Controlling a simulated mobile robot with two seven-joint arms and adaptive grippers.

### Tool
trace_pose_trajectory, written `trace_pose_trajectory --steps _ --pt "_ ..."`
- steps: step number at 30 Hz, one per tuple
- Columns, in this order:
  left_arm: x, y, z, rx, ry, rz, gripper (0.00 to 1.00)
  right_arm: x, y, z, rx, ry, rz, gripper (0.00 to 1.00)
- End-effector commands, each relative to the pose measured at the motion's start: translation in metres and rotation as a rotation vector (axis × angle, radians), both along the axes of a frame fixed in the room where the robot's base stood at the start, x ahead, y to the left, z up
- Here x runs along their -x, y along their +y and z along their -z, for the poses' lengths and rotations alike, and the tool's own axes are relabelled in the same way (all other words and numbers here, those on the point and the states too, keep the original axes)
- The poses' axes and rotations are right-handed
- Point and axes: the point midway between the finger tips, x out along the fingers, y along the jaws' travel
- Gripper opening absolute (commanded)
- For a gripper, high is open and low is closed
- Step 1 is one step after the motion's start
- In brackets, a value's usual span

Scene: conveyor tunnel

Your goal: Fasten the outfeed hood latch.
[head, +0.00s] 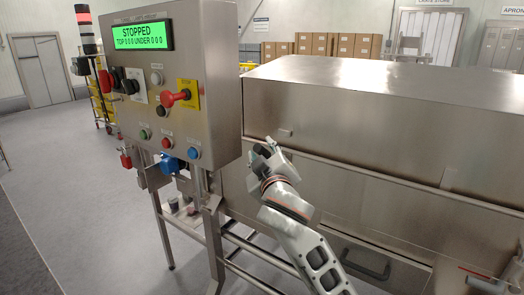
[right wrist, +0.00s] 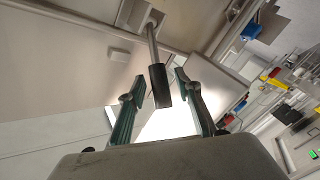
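The outfeed hood (head: 380,100) is a long stainless steel cover, lying closed on the machine body in the head view. My right gripper (head: 266,150) is at the hood's near left end, by the seam below the cover. In the right wrist view a latch lever (right wrist: 160,84), a metal rod with a black grip, comes from a bracket (right wrist: 143,16). The open green fingers of my right gripper (right wrist: 158,86) stand on either side of the black grip, with gaps showing. In the head view the gripper hides the latch. My left gripper is not in view.
A control box (head: 190,75) on legs stands left of the gripper, its green screen (head: 138,35) reading STOPPED. A small tab (head: 285,133) is on the hood side. A dark pull handle (head: 366,263) is lower down.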

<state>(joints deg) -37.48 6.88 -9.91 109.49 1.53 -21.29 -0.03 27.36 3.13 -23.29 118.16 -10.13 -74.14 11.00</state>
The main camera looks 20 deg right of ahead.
Motion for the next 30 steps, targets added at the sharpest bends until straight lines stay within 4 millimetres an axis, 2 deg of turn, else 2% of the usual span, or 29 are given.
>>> trace_pose_trajectory --steps 8,9,12,13,23,30 --pt "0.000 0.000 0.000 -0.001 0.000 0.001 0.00 -0.002 -0.001 0.001 0.000 0.000 0.000 0.34" --pt "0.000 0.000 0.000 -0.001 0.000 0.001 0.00 -0.002 -0.001 0.001 0.000 0.000 0.000 0.29" --pt "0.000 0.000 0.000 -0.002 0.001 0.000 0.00 -0.002 -0.001 0.001 0.000 0.000 0.000 0.03" --pt "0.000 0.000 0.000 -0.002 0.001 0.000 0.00 -0.002 0.000 0.000 0.000 0.000 0.000 0.00" --pt "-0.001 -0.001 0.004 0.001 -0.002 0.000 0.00 -0.002 0.000 0.004 0.018 -0.013 0.000 0.00" --pt "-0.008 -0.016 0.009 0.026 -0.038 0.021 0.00 0.002 0.005 0.018 0.107 -0.081 -0.001 0.00"
